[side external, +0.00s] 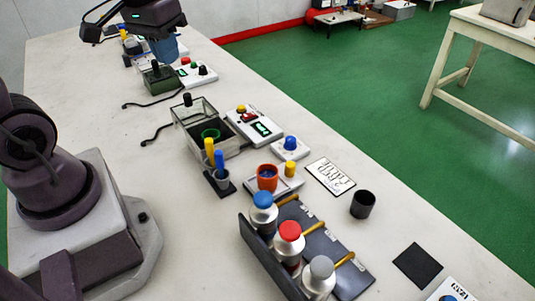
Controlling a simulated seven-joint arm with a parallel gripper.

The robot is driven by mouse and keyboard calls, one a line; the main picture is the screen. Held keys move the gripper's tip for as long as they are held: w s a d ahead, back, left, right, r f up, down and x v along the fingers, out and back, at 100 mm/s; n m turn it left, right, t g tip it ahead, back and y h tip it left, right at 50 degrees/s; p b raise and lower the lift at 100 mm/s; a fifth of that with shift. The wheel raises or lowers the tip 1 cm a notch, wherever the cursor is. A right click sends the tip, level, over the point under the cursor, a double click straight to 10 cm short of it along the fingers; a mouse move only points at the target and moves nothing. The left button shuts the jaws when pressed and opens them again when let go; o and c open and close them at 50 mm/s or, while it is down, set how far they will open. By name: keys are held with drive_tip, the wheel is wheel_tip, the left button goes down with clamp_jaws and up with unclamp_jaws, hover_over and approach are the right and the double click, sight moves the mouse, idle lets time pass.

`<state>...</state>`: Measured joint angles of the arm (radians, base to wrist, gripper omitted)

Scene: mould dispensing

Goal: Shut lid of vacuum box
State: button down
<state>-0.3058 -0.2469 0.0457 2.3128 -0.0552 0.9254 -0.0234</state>
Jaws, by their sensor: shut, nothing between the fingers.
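My gripper (164,50) is at the top left, above the far part of the table and well away from the lid. It is shut. A blue-grey shape shows at its lower end, and the separate fingers are hard to make out.
A dark green box (160,80) with a black knob stands beyond the vacuum box. A control box (254,124) stands to its right. A pen holder (219,180) and an orange cup (267,178) stand nearer. A bottle rack (270,262) is in front. The left tabletop is largely clear.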

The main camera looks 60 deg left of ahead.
drive_tip(key=c, duration=1.7)
unclamp_jaws()
drive_tip(key=s+d+r+m+t, duration=0.1)
drive_tip(key=d, duration=0.1)
drive_tip(key=s+d+r+m+t, duration=0.1)
drive_tip(key=s+d+r+m, duration=0.1)
drive_tip(key=d, duration=0.1)
drive_tip(key=s+d+r+m+t, duration=0.1)
drive_tip(key=d, duration=0.1)
drive_tip(key=shift+s+d+r+t, duration=0.3)
drive_tip(key=shift+s+d+r, duration=0.05)
drive_tip(key=shift+r, duration=0.05)
drive_tip(key=shift+c, duration=0.2)
drive_tip(key=o, duration=0.8)
drive_tip(key=shift+w+a+f+n+g+y, duration=0.2)
drive_tip(key=shift+w+a+f+g, duration=0.1)
drive_tip(key=shift+a+f, duration=0.25)
drive_tip(key=shift+w+a+f+n+g+y, duration=0.1)
drive_tip(key=shift+w+a+f+n+g, duration=0.1)
drive_tip(key=shift+w+a+f+g, duration=0.25)
drive_tip(key=n+g, duration=0.4)
drive_tip(key=n, duration=0.2)
hover_over(187, 94)
wheel_tip(187, 94, down, 13)
wheel_tip(187, 94, down, 13)
drive_tip(key=shift+d+r, duration=0.1)
